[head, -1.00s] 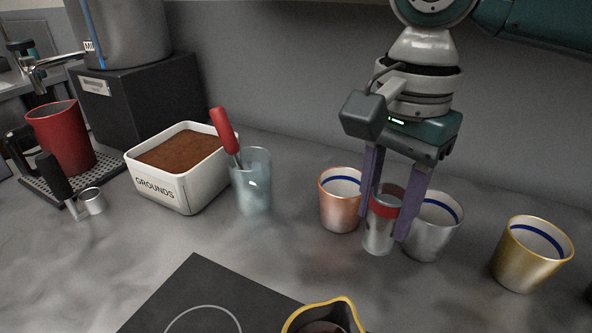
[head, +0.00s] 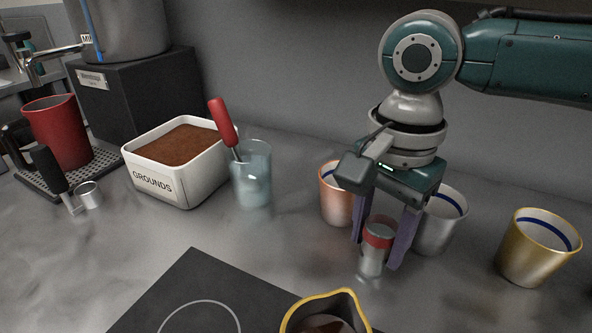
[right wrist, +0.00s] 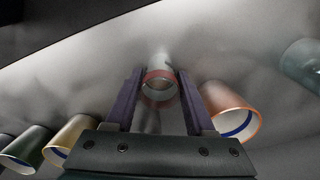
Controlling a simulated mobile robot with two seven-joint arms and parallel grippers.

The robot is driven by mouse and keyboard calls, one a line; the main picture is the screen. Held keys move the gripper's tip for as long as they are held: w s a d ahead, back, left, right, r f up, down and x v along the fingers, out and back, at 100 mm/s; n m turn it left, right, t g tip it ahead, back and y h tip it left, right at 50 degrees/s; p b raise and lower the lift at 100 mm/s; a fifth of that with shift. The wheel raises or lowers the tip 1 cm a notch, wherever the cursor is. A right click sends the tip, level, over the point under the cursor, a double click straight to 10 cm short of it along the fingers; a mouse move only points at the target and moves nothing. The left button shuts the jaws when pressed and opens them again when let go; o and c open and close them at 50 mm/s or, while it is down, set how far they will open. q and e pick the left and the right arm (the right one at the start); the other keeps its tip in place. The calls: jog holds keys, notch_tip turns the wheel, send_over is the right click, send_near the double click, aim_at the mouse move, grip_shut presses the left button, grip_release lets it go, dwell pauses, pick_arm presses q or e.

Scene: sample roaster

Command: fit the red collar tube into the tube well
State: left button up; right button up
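The red collar tube (head: 376,250) is a clear, greyish tube with a red band near its top. My right gripper (head: 383,252) has its purple fingers on both sides of the tube and is shut on it, with the tube roughly upright. The tube also shows end-on between the fingertips in the right wrist view (right wrist: 160,88). I cannot tell whether its lower end touches the counter. I cannot make out a tube well in either view. My left gripper is not in view.
A copper cup (head: 335,205) and a silver cup (head: 436,232) stand close behind the gripper. A gold cup (head: 538,250) is at right. A glass (head: 252,180) with a red-handled tool and the grounds bin (head: 190,185) stand left. A yellow-rimmed jug (head: 335,297) is in front.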

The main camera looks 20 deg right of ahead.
jog(key=o, duration=0.3)
notch_tip(320, 180, up, 12)
jog(key=p, duration=0.3)
jog(key=shift+f, duration=0.15)
jog(key=shift+o, duration=0.4)
jog(key=shift+r, duration=0.2)
notch_tip(320, 180, down, 14)
jog(key=n+b, duration=0.8)
jog(key=n, duration=1.9)
